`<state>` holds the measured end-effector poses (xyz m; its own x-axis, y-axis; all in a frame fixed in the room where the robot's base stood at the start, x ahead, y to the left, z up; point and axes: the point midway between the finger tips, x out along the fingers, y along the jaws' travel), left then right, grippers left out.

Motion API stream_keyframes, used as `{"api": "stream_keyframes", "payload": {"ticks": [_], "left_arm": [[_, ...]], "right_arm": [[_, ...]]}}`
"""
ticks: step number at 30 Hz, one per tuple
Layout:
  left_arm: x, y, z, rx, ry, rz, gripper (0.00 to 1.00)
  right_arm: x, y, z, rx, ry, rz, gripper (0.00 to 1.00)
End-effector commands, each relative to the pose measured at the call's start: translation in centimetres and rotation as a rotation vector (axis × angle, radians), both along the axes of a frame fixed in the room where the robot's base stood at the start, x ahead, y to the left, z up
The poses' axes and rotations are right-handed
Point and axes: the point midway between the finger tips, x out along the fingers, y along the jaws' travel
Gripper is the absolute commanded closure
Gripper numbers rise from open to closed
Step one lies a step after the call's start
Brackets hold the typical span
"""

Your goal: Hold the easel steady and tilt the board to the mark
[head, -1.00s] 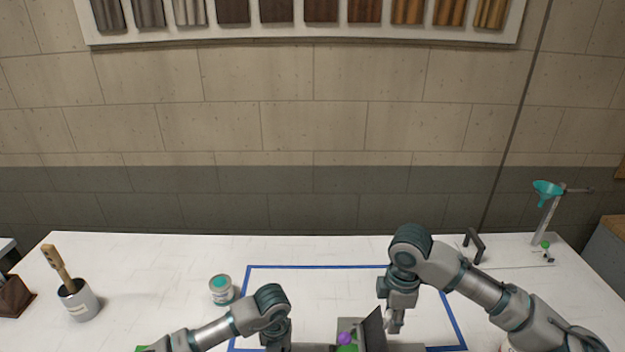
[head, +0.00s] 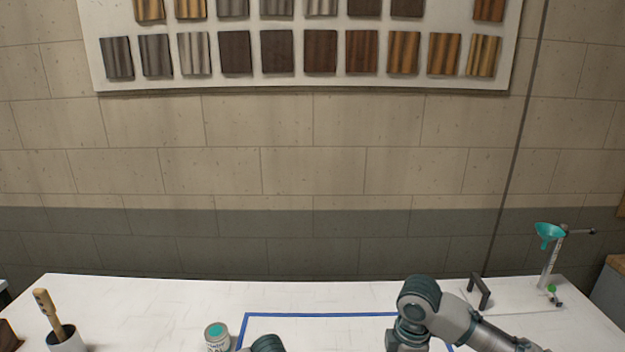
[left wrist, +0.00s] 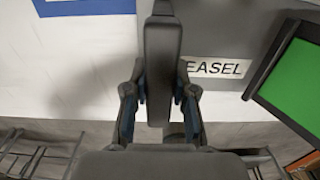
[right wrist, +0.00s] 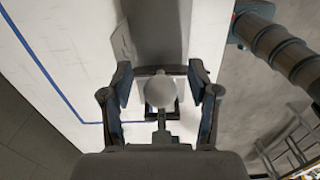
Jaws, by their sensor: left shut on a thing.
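In the left wrist view, my left gripper (left wrist: 160,100) is shut on an upright dark grey bar (left wrist: 162,65), a finger on each side. Beside it a grey base carries a white label (left wrist: 216,68) reading EASEL. The board (left wrist: 292,85), with a green face and dark frame, leans at the right of that view. In the right wrist view, my right gripper (right wrist: 162,92) is open, its fingers on either side of a pale round knob (right wrist: 161,91) on a short stem, with gaps showing. The head view shows neither gripper's fingers nor the easel. I cannot see the mark.
Blue tape (head: 320,315) outlines an area on the white table (head: 150,300). A paint tin (head: 217,338) and a pot with a brush (head: 66,340) stand at the left. A teal funnel on a stand (head: 549,231) and a dark handle (head: 479,291) are at the right.

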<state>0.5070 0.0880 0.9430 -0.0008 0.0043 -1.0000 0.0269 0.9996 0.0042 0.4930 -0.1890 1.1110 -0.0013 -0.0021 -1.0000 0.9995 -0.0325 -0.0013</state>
Motion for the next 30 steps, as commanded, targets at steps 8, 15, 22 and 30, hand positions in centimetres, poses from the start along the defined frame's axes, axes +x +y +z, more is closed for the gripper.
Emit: {"api": "stream_keyframes", "payload": {"ticks": [8, 15, 22, 30], "left_arm": [[-0.1, -0.2, -0.1, -0.003, 0.001, -0.002, 1.00], [-0.1, -0.2, -0.1, -0.005, 0.001, -0.003, 1.00], [-0.1, -0.2, -0.1, -0.005, 0.001, -0.004, 1.00], [-0.1, -0.2, -0.1, -0.005, 0.001, -0.004, 1.00]], "right_arm": [[0.0, 0.1, 0.9, 0.004, -0.002, 0.002, 0.40], [0.1, 0.1, 5.9, 0.004, -0.004, 0.002, 0.40], [0.1, 0.0, 10.3, 0.000, -0.003, 0.000, 0.40], [0.1, 0.0, 11.9, 0.001, 0.001, 0.001, 0.40]]}}
